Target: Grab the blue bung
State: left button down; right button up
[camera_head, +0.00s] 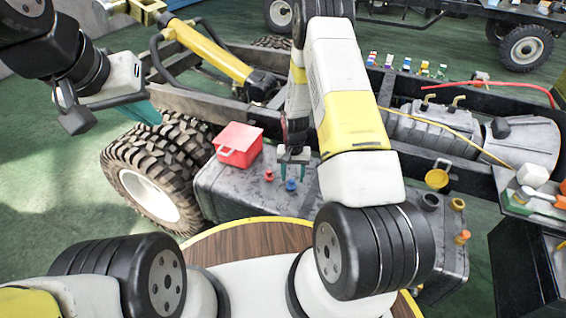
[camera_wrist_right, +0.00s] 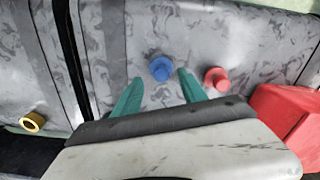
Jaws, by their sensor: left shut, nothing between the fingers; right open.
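The blue bung (camera_head: 291,185) sits on top of the grey mottled tank (camera_head: 235,190). In the right wrist view the blue bung (camera_wrist_right: 161,68) is near the fingertips, roughly centred between the two teal fingers. My right gripper (camera_head: 293,172) points down above it; it also shows in the wrist view (camera_wrist_right: 160,82). The right gripper is open, with nothing held. My left gripper (camera_head: 146,113) is at the far left, near the big tyre, far from the bung. It is shut and empty, partly hidden behind its wrist.
A red bung (camera_head: 268,175) stands close beside the blue one, also in the wrist view (camera_wrist_right: 216,79). A red box (camera_head: 239,145) sits on the tank to the left. A yellow ring (camera_wrist_right: 33,122) is at the wrist view's left. Chassis rails and a large tyre (camera_head: 155,175) surround the tank.

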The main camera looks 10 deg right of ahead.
aim_at(292, 180)
jog(key=f, duration=0.4)
jog(key=shift+s+a+f, duration=0.2)
jog(key=shift+a+f, duration=0.05)
jog(key=shift+c, duration=0.2)
grip_shut()
jog(key=shift+r, duration=0.2)
